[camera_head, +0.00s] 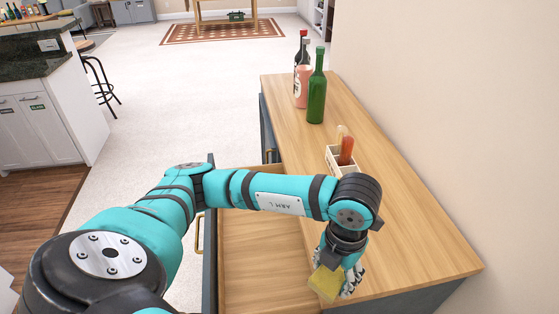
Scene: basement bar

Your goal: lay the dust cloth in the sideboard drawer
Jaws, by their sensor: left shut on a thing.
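My left gripper (341,270) is at the lower right, pointing down at the near end of the sideboard (400,215). It is shut on a small yellow dust cloth (326,284). The cloth hangs at the fingers, in the picture over the boundary between the sideboard top and the open drawer (262,250). I cannot tell its exact height. The drawer is pulled out to the left; its visible wooden floor is bare. My left arm crosses over the drawer and hides part of it. My right gripper is not in view.
A green bottle (317,90), a dark bottle (298,62) and a pink bottle-like item (302,88) stand at the sideboard's far end. A small wooden crate (338,160) with bottles stands mid-top, just beyond my arm. A wall runs along the right. Carpet lies open to the left.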

